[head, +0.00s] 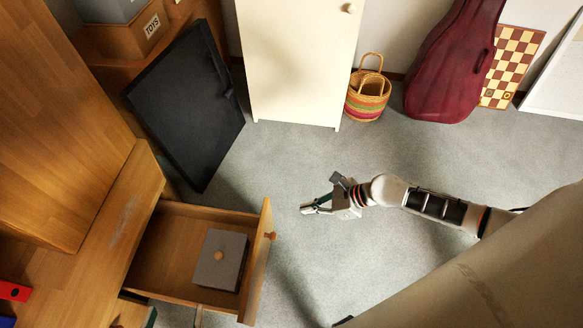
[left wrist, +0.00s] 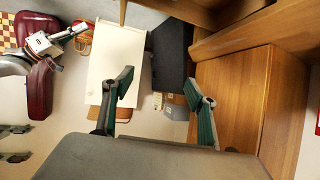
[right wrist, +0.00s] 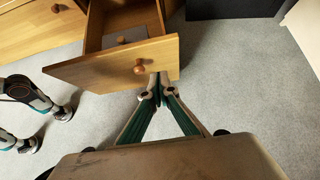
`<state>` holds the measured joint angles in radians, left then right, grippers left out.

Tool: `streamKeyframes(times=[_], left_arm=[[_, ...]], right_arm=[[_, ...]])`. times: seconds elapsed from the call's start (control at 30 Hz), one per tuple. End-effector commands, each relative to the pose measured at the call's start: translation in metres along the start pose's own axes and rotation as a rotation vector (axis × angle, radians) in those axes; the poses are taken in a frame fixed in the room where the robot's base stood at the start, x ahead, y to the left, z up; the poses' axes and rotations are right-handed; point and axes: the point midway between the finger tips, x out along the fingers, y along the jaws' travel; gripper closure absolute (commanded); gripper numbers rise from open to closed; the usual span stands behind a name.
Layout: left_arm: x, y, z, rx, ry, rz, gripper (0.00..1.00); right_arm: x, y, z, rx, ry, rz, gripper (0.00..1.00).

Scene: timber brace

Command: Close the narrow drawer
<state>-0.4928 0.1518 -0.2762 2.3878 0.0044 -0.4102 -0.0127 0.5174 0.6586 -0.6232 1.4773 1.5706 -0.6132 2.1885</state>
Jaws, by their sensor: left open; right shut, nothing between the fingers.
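The open drawer (head: 175,250) sticks out of the wooden desk at the lower left in the head view. Its front panel (head: 258,262) carries a round wooden knob (head: 271,236). A grey box (head: 219,259) with a round knob lies inside it. My right gripper (head: 305,209) is shut and empty, to the right of the drawer front and apart from the knob in the head view. In the right wrist view its fingertips (right wrist: 157,82) appear just below the drawer front (right wrist: 120,66), beside the knob (right wrist: 139,67). My left gripper (left wrist: 165,84) is open, with nothing seen between its fingers.
A black panel (head: 188,105) leans behind the desk. A cream cabinet (head: 296,60), a striped basket (head: 368,97) and a dark red instrument case (head: 452,65) stand along the wall. The grey carpet (head: 290,165) right of the drawer is clear apart from my right arm.

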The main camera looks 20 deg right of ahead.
Motion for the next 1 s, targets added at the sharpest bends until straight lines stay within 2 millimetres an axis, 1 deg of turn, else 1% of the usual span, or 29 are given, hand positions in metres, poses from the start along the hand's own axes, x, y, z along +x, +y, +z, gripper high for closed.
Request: streamKeyframes(times=[0.03,0.3,0.37,0.47,0.5,0.6,0.8,1.0], left_arm=[[0.001,0.002,0.003,-0.009,-0.003,0.004,0.43],[0.005,0.015,0.002,-0.067,0.014,0.024,0.43],[0.005,0.017,0.000,-0.079,0.021,0.028,0.43],[0.008,0.019,-0.010,-0.101,0.047,0.033,0.43],[0.007,0.019,-0.022,-0.106,0.072,0.034,0.43],[0.008,0.018,-0.033,-0.114,0.097,0.034,0.43],[0.009,0.018,-0.034,-0.118,0.101,0.033,0.43],[0.009,0.018,-0.034,-0.119,0.099,0.033,0.43]], right_arm=[[0.011,0.004,-0.004,0.005,0.001,0.005,1.00],[0.065,0.006,-0.008,0.008,0.005,0.009,1.00],[0.077,0.007,-0.008,0.007,0.005,0.009,1.00],[0.095,0.007,-0.007,0.005,0.005,0.009,1.00],[0.098,0.005,0.001,0.001,0.002,0.006,1.00],[0.106,0.002,0.014,-0.001,-0.001,0.002,1.00],[0.117,0.002,0.025,-0.003,0.000,0.002,1.00],[0.118,0.002,0.027,-0.002,0.000,0.001,1.00]])
